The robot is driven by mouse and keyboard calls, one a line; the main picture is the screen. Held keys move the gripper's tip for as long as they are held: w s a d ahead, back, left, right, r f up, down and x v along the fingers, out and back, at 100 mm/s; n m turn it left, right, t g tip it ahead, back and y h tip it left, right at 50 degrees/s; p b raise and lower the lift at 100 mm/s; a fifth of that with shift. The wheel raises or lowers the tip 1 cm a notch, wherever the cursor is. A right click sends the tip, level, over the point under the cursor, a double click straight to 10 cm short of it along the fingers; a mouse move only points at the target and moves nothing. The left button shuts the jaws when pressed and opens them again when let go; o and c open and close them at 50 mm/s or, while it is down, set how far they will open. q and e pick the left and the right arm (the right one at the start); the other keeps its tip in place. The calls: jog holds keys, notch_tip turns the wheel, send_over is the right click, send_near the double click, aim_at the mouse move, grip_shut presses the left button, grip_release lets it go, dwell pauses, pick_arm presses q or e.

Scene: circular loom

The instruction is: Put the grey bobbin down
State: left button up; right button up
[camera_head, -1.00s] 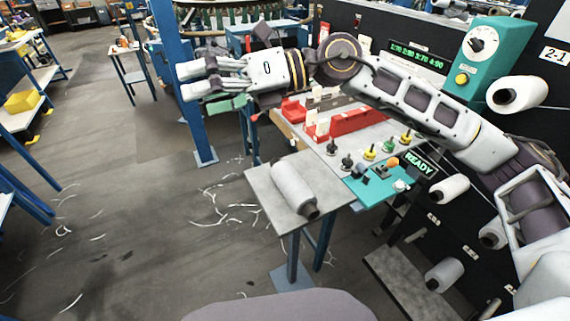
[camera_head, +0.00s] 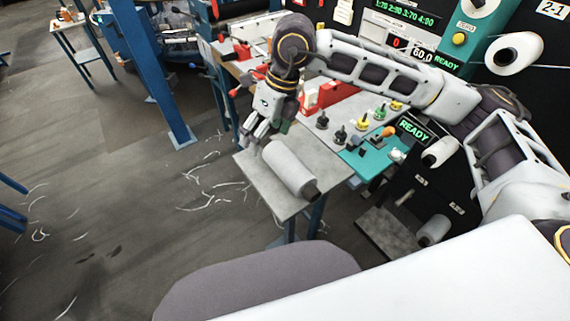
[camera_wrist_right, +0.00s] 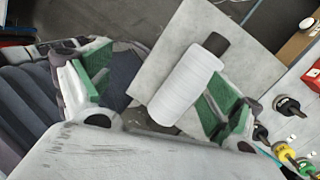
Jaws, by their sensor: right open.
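The grey bobbin (camera_head: 289,168), a pale wound cylinder with a dark end, lies on its side on a small grey side table (camera_head: 252,178). My right gripper (camera_head: 256,143) points down at the bobbin's far left end in the head view, with its fingers apart. In the right wrist view the bobbin (camera_wrist_right: 187,88) shows between the two spread green finger pads, its dark core end pointing away. I cannot tell whether a finger touches it. My left gripper is not in view.
A teal panel (camera_head: 362,163) with knobs adjoins the table on the right. Red holders (camera_head: 327,97) stand behind it. A black machine front with a READY display (camera_head: 417,131) and white bobbins (camera_head: 514,53) stands at the right.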

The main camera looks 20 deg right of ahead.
aim_at(291, 160)
jog(key=d+h, duration=0.1)
jog(key=d, duration=0.1)
jog(key=d+m+h, duration=0.1)
jog(key=d, duration=0.1)
jog(key=s+d+m+h, duration=0.1)
jog(key=d, duration=0.1)
jog(key=shift+f, duration=0.35)
jog(key=shift+d+m, duration=0.15)
jog(key=shift+m, duration=0.25)
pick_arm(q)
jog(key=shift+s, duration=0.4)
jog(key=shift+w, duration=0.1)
pick_arm(e)
jog(key=shift+f, duration=0.1)
jog(key=shift+f, duration=0.45)
notch_tip(291, 160, down, 7)
jog(key=shift+r+p, duration=0.1)
jog(key=shift+p, duration=0.3)
jog(key=shift+f, duration=0.4)
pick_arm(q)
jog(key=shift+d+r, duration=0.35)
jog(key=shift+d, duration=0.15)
